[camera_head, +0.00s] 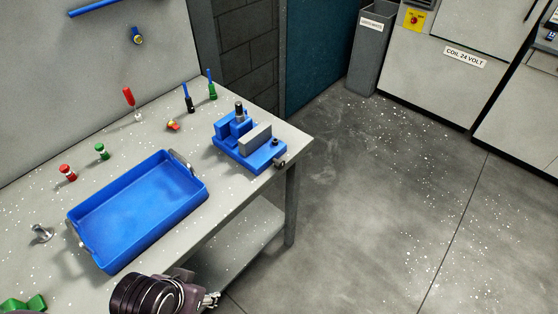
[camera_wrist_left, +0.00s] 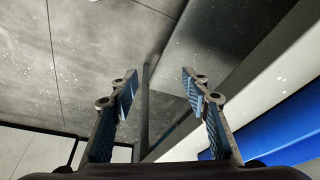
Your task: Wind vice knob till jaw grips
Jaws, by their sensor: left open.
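A blue vice (camera_head: 262,153) stands near the far right corner of the workbench. A grey block-like jaw (camera_head: 256,137) sits across its bed. An upright dark and silver cylinder (camera_head: 239,112) shows at the vice's back; I cannot tell whether the jaw touches it. A small dark knob (camera_head: 281,163) sticks out at the vice's front right end. My left gripper (camera_head: 212,299) is low at the bench's front edge, well short of the vice. In the left wrist view its fingers (camera_wrist_left: 158,92) are apart with nothing between them. My right gripper does not show.
A blue tray (camera_head: 190,205), empty, lies left of the vice. The bench (camera_head: 225,207) has a lower shelf. The floor to the right is clear.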

